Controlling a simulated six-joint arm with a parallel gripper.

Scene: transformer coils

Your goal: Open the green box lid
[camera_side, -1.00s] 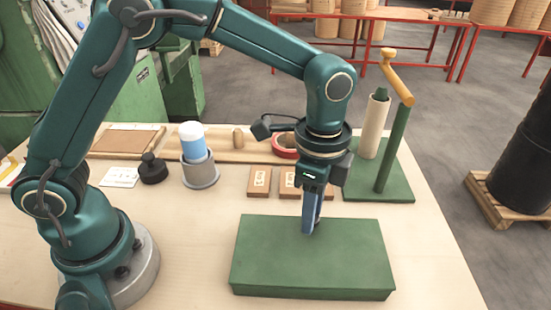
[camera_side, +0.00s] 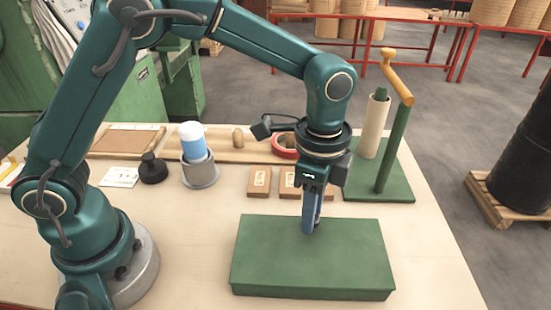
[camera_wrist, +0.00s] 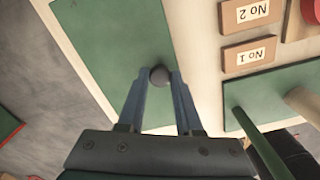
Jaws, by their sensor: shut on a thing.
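The green box (camera_side: 312,262) lies flat on the table with its lid (camera_side: 290,245) down on it. My gripper (camera_side: 309,228) points down over the lid's back middle part. In the wrist view my gripper (camera_wrist: 159,82) has its two fingertips on either side of a dark round knob (camera_wrist: 159,76) on the green lid (camera_wrist: 120,40). The fingers are closed on the knob. In the side view the fingers hide the knob.
Wooden blocks (camera_side: 259,181) lie behind the box, with a red tape ring (camera_side: 285,145) beyond. A green stand with a post (camera_side: 393,150) and a tan tube (camera_side: 374,128) stands at the back right. A blue-white bottle (camera_side: 194,142) in a grey cup stands left. Table in front of my base is clear.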

